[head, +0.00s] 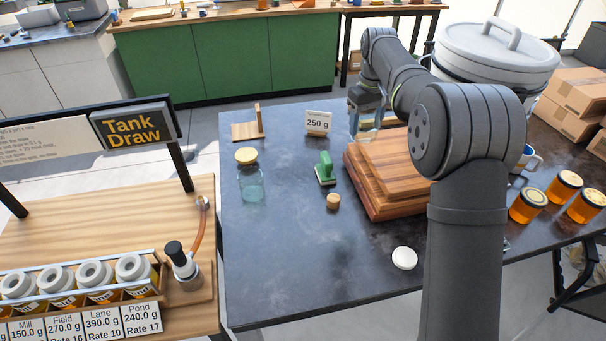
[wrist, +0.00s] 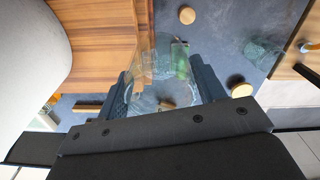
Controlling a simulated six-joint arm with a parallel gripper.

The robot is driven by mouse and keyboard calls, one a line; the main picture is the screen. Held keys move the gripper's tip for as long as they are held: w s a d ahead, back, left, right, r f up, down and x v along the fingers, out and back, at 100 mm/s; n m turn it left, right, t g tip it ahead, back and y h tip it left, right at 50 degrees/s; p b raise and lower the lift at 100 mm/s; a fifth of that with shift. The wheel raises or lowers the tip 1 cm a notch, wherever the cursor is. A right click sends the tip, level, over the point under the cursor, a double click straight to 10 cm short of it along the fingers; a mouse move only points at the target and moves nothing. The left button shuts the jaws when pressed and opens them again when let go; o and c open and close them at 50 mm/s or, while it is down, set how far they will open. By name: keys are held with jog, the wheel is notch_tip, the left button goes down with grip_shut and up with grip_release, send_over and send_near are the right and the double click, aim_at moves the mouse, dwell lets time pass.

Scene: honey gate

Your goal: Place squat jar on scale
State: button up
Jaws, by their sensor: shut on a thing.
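My gripper (head: 366,106) is beyond the wooden stack in the head view, shut on a clear glass jar. The jar shows between the two dark fingers (wrist: 165,92) in the wrist view, where its glass wall (wrist: 160,62) is see-through. I take it for the squat jar. In the head view it is small and partly merged with the gripper. I cannot make out a clearly marked scale. A stepped wooden stack (head: 385,180) stands partly behind my arm; it also shows at the left of the wrist view (wrist: 100,45).
A 250 g card (head: 318,122) is near the back. Amber jars (head: 528,205) and a large pot (head: 495,55) are right.

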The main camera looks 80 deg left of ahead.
jog(key=s+f+m, duration=0.1)
jog(key=s+f, duration=0.3)
jog(key=f, duration=0.3)
jog(key=s+f, duration=0.3)
jog(key=f, duration=0.5)
send_over(300, 193)
notch_tip(300, 193, down, 6)
jog(key=shift+f, duration=2.2)
jog(key=o, duration=0.6)
jog(key=shift+f, duration=0.15)
jog(key=o, duration=0.5)
jog(key=shift+c, duration=0.2)
